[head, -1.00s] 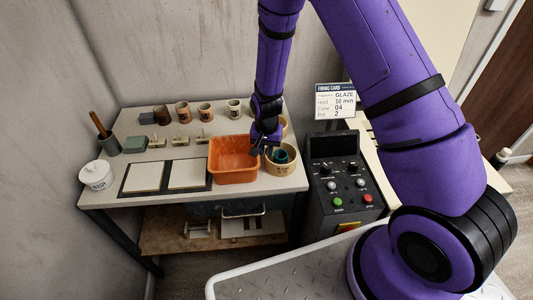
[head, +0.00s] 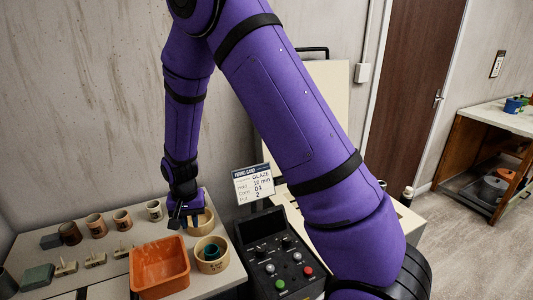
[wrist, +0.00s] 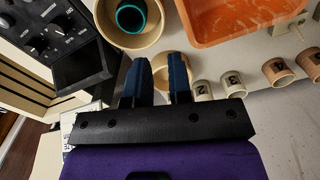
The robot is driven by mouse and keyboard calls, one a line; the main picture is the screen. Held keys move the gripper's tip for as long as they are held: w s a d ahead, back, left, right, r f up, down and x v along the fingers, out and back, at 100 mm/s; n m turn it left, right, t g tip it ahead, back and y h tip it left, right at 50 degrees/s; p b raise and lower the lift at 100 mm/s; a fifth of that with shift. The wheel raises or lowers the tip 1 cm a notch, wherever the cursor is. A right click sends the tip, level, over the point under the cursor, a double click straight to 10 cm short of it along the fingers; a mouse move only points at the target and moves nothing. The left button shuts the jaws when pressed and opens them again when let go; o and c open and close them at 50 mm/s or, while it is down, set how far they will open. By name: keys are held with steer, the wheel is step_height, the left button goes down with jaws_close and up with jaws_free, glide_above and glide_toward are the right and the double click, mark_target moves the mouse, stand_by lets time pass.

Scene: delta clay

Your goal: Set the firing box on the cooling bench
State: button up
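Two round tan boxes stand on the worktable; I cannot tell for sure which is the firing box. The front one (head: 222,264) carries dark marks and holds a teal-rimmed cup (head: 211,252). It also shows at the top of the wrist view (wrist: 108,30). The rear tan box (head: 207,229) is beside my gripper (head: 182,216). In the wrist view, my two dark blue fingers (wrist: 158,76) are apart with part of the rear box (wrist: 160,66) visible between them. Contact cannot be told. A bench (head: 487,113) at the far right may be the cooling bench.
An orange tub (head: 160,268) sits left of the front box. Several small cups (head: 96,226) line the table's back. A control box (head: 268,262) and a firing card (head: 254,184) stand right. The far bench bears blue and green pots (head: 513,105); open floor lies before it.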

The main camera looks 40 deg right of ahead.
steer(key=s+d+r+n+t, duration=0.1)
steer(key=s+d+r, duration=0.15)
steer(key=r, duration=0.55)
steer(key=s+d+r+n+t, duration=0.1)
steer(key=s+r, duration=0.3)
steer(key=r, duration=0.3)
steer(key=s+d+r, duration=0.2)
steer(key=s+r, duration=0.1)
steer(key=r, duration=0.5)
steer(key=s+d+r+n+t, duration=0.1)
steer(key=s+d+r, duration=0.1)
steer(key=s+r, duration=0.3)
steer(key=s+d+r+n+t, duration=0.2)
steer(key=s+r, duration=0.3)
steer(key=s, duration=0.8)
steer(key=shift+s+d, duration=0.3)
steer(key=shift+d, duration=0.2)
